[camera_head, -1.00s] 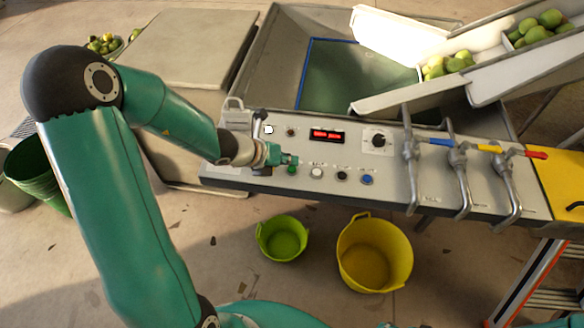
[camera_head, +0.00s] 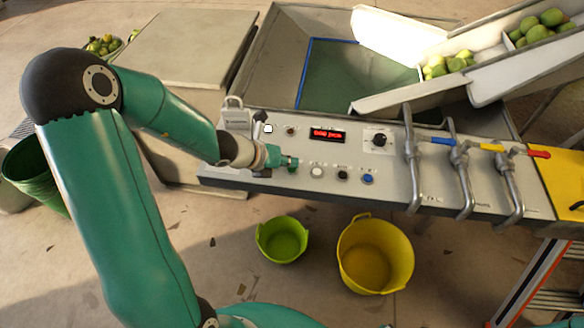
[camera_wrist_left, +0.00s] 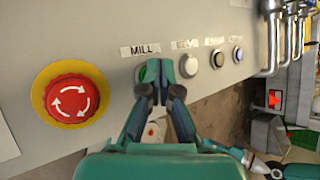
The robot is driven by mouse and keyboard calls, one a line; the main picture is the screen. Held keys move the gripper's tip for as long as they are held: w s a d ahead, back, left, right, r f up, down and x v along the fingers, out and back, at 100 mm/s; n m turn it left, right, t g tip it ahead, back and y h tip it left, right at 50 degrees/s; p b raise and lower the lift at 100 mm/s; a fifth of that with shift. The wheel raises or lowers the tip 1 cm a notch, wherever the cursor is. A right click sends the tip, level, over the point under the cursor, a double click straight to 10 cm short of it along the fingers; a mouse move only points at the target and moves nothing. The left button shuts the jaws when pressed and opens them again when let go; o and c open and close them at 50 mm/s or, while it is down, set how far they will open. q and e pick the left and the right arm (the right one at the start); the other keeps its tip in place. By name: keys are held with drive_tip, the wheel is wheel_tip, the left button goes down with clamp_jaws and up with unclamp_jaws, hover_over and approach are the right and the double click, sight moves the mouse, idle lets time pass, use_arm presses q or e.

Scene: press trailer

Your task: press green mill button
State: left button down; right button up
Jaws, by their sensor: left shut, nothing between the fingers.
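The green mill button (camera_wrist_left: 143,74) sits under a MILL label (camera_wrist_left: 140,50) on the grey control panel (camera_head: 225,172). My left gripper (camera_wrist_left: 160,88) is shut and empty, with its fingertips at the button and partly covering it in the left wrist view. I cannot tell whether they touch it or how far it is pushed in. In the head view the left gripper (camera_head: 292,163) points at the left end of the lower button row and mostly hides the green button.
A red emergency stop (camera_wrist_left: 70,101) lies left of the green button. White (camera_head: 317,172), black (camera_head: 342,175) and blue (camera_head: 368,179) buttons lie to its right. A red display (camera_head: 328,135) is lit above. Green (camera_head: 283,240) and yellow (camera_head: 375,255) tubs stand below.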

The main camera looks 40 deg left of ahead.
sight(289, 169)
use_arm(q)
drive_tip(key=shift+f, duration=0.2)
drive_tip(key=shift+r, duration=0.1)
idle(0.4)
drive_tip(key=shift+r+p, duration=0.55)
drive_tip(key=shift+r, duration=0.15)
wheel_tip(289, 169, up, 5)
drive_tip(key=p, duration=0.4)
drive_tip(key=shift+p, duration=0.35)
idle(0.5)
